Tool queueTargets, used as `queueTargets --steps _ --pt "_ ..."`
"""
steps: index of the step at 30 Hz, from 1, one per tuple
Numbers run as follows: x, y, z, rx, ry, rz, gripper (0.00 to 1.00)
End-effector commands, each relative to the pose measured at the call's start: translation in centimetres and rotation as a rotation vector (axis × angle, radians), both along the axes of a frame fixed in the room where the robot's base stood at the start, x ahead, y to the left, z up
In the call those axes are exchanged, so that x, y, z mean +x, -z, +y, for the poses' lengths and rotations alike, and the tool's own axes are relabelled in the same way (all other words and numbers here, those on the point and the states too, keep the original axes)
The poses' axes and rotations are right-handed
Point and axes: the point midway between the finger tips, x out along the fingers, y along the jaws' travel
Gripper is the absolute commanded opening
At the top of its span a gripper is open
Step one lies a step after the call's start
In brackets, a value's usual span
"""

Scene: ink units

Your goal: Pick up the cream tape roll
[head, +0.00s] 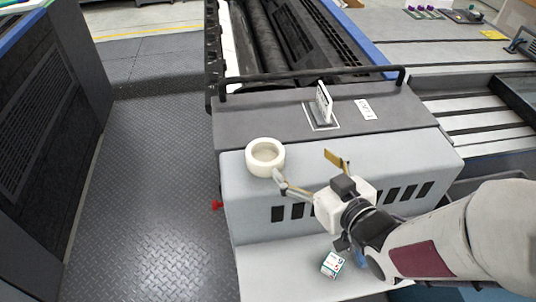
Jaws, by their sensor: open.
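The cream tape roll (251,161) lies on the light grey top of the machine cover, near its left edge, with its hole facing up. My gripper (307,171) is open and reaches in from the right. Its left finger is close to the roll's lower right side; I cannot tell whether it touches. The other finger stands to the right, apart from the roll. Nothing shows between the fingers.
A small white and teal box (331,264) sits on the lower ledge, below my wrist. A small upright sign (323,103) stands behind the roll. A black rail (300,74) runs along the back. Diamond-plate floor (150,190) lies left of the machine.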

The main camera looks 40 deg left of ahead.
Motion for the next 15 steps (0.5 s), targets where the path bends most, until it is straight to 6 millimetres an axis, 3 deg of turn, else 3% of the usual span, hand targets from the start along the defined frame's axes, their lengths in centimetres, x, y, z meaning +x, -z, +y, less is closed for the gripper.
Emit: queueTargets --steps 6,15 --pt "-2.6 0.6 2.7 0.066 -0.093 0.008 0.81" --pt "-3.1 0.6 3.2 0.083 -0.11 0.009 0.81"
